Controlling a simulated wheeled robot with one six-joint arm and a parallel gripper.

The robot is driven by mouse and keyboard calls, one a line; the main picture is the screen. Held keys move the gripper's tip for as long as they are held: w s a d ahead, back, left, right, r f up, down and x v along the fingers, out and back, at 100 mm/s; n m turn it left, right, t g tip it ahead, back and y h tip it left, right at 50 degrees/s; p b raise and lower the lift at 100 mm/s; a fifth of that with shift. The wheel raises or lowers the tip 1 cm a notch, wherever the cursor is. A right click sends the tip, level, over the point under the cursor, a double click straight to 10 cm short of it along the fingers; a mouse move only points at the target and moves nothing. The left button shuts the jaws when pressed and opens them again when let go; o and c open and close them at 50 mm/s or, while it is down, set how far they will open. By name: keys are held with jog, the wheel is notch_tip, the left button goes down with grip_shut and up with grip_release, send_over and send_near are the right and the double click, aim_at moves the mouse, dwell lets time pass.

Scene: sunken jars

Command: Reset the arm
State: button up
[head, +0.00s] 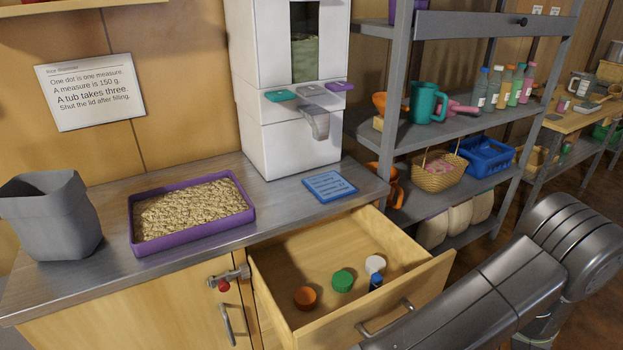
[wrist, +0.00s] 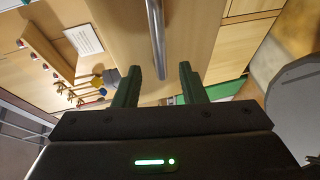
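My gripper (wrist: 160,75) shows in the wrist view with its two dark green fingers apart and nothing clamped between them. A metal bar handle (wrist: 155,40) on a wooden front runs down toward the gap between the fingertips. I cannot tell how far it is from the fingers. In the head view my arm reaches in from the lower right, in front of the open drawer (head: 424,280). My gripper is out of the head view's frame. The drawer's handle (head: 385,318) is partly seen beside my arm.
On the counter stand a purple tray (head: 250,215) of grain, a grey bin (head: 50,215) and a white dispenser (head: 290,150). A grey shelf (head: 460,125) stands right.

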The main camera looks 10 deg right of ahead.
jog(key=x, duration=0.7)
jog(key=shift+w+a+f, duration=0.1)
jog(key=shift+w+a, duration=0.2)
jog(key=shift+w, duration=0.3)
